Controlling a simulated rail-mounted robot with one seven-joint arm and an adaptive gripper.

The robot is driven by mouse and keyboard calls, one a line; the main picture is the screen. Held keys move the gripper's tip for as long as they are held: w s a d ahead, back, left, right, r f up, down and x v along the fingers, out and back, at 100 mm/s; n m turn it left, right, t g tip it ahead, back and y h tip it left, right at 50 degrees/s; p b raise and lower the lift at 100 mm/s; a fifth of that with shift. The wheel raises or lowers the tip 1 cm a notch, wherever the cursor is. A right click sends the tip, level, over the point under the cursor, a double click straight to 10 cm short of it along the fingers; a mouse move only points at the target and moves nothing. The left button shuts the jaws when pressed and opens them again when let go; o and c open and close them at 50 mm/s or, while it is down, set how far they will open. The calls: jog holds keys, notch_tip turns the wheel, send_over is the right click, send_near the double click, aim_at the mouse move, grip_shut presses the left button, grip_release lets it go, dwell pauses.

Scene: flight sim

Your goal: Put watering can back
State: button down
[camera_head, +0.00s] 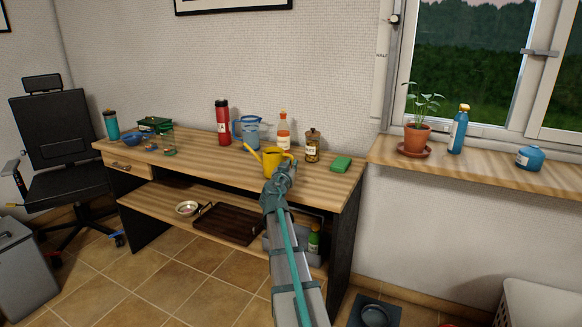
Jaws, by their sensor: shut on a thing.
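The yellow watering can (270,164) is over the front part of the wooden desk top (205,168), with its spout pointing up and left. My gripper (281,174) is at the can's near right side and is shut on it. The gripper and wrist hide part of the can's right side and its handle. I cannot tell whether the can's base touches the desk or is slightly above it.
Behind the can stand an orange bottle (283,132), a jar (312,147), a blue jug (251,132) and a red flask (223,122). A green sponge (341,164) lies to the right. The windowsill (480,170) holds a potted plant (417,138), a blue bottle (458,130) and a blue pot (530,158).

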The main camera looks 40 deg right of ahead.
jog(key=c, duration=1.2)
grip_release()
jog(key=shift+r+p, duration=0.15)
jog(key=shift+p, duration=0.15)
jog(key=v, duration=1.2)
